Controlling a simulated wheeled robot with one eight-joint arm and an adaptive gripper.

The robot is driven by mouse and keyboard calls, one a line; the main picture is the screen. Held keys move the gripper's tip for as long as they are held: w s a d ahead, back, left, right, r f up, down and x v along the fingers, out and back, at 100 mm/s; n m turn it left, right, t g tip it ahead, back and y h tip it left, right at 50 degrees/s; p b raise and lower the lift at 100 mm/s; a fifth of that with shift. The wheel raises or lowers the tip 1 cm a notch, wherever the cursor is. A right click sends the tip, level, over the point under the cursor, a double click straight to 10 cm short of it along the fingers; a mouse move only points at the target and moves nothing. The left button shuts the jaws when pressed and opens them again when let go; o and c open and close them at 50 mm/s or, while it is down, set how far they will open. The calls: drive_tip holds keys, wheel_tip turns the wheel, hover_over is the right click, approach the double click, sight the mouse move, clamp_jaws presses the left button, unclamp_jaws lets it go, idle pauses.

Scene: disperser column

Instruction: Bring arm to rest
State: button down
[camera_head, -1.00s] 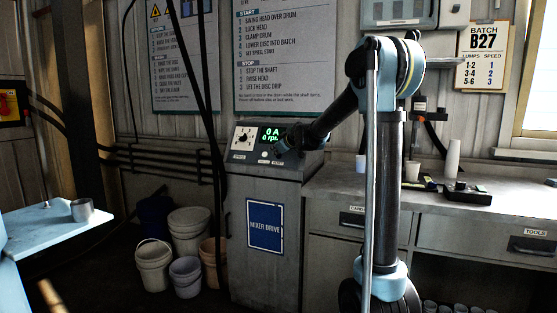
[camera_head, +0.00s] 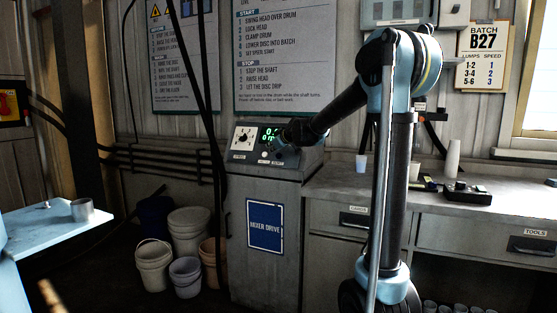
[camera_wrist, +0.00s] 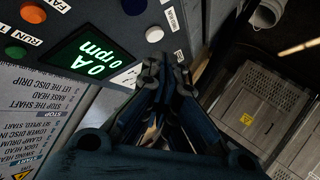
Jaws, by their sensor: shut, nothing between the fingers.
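My gripper (camera_head: 278,146) is in front of the mixer drive's control panel (camera_head: 243,138) and covers part of its green display (camera_head: 266,132). In the wrist view my gripper (camera_wrist: 164,68) has its fingers together, with nothing held. Its tips are near a white button (camera_wrist: 154,34) on the panel; I cannot tell whether they touch it. The lit display (camera_wrist: 90,55) reads 0 A and 0 rpm. A green button (camera_wrist: 15,53) and an orange-red button (camera_wrist: 33,12) are at the left of the wrist view. My arm reaches over from the right, bent at a high elbow.
The grey workbench (camera_head: 335,187) right of the mixer drive cabinet (camera_head: 240,210) holds a white cup (camera_head: 361,163) and a dark box (camera_head: 467,193). Several buckets (camera_head: 188,222) stand left of the cabinet.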

drive_tip(key=s+d+f+m+g+h, duration=0.2)
drive_tip(key=s+d+f, duration=0.7)
drive_tip(key=s, duration=0.8)
drive_tip(key=s+d+f+m+g+h, duration=0.2)
drive_tip(key=s+d+f+m+g, duration=0.2)
drive_tip(key=s+d+f, duration=0.5)
drive_tip(key=s+d+f+m+g+h, duration=0.3)
drive_tip(key=s+d+f, duration=0.6)
drive_tip(key=s, duration=1.6)
drive_tip(key=shift+s+d+f+m, duration=0.2)
drive_tip(key=shift+d+f+m, duration=0.25)
drive_tip(key=shift+m, duration=0.65)
drive_tip(key=shift+w+f, duration=0.15)
drive_tip(key=shift+w, duration=0.35)
